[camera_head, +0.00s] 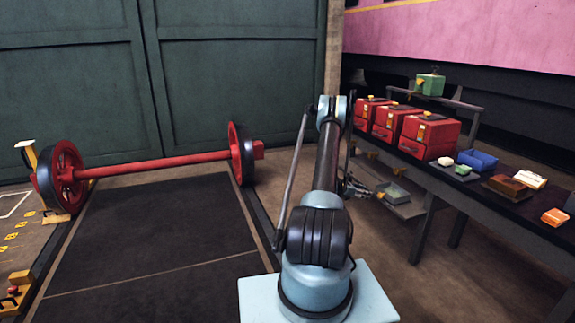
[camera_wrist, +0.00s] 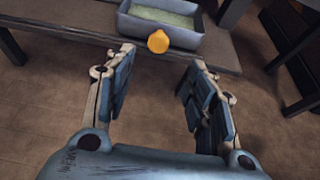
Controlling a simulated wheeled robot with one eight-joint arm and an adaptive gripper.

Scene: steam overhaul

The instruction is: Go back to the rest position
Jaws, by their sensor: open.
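My gripper (camera_wrist: 160,100) is open and empty in the wrist view, its two fingers spread apart above the brown floor. Beyond the fingertips, a grey bin (camera_wrist: 160,22) with a pale green inside and a yellow knob (camera_wrist: 158,41) on its near side stands on a low shelf. In the head view my arm rises in the middle, and my gripper (camera_head: 352,187) shows partly behind it, near the low shelf of the workbench. The grey bin (camera_head: 394,194) shows just right of the gripper.
A dark workbench (camera_head: 480,205) at right carries several red boxes (camera_head: 430,135), a blue tray (camera_head: 478,160), an orange block (camera_head: 554,217) and small parts. A red axle with wheels (camera_head: 160,164) stands at left behind dark floor plates (camera_head: 150,240). Floor between plates and bench looks clear.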

